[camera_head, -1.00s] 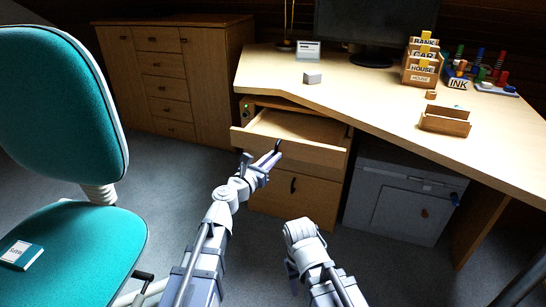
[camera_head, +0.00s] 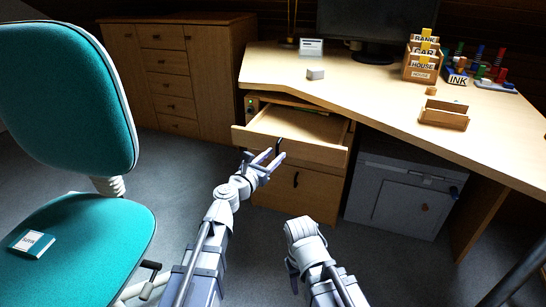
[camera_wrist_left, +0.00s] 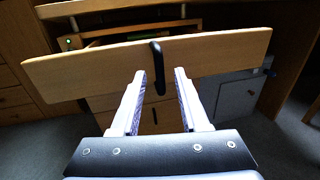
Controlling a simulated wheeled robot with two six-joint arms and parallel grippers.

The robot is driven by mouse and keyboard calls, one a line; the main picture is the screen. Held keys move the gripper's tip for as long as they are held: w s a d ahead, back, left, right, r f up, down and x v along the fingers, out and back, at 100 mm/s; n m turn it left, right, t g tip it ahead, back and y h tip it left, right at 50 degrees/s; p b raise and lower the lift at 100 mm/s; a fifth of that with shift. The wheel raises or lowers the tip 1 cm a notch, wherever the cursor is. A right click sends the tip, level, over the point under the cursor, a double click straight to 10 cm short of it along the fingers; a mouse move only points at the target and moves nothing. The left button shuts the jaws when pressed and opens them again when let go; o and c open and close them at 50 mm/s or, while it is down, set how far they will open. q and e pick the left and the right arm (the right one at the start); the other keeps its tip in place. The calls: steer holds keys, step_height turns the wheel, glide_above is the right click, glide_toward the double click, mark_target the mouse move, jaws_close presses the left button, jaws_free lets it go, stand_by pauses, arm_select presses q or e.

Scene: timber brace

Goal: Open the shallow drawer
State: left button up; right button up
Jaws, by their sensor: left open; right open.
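The shallow drawer (camera_head: 300,129) under the desk stands pulled out, with its inside visible from above. Its wooden front (camera_wrist_left: 215,52) fills the upper part of the left wrist view. A dark upright bar handle (camera_wrist_left: 157,68) is on that front; it also shows small in the head view (camera_head: 278,147). My left gripper (camera_head: 265,158) is open at the drawer front. In the left wrist view its fingertips (camera_wrist_left: 159,76) stand apart on either side of the handle's lower part; contact is not clear. My right gripper (camera_head: 292,267) is low, away from the drawer, its fingers mostly hidden.
A lower cupboard door (camera_head: 296,188) is below the drawer. A grey cabinet (camera_head: 400,195) stands to the right under the desk (camera_head: 370,95). A teal chair (camera_head: 75,240) with a small book (camera_head: 32,243) is at the left. Floor between chair and drawer is free.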

arm_select(q)
steer(key=v, duration=0.7)
steer(key=shift+s+a, duration=0.2)
steer(key=shift+s, duration=0.15)
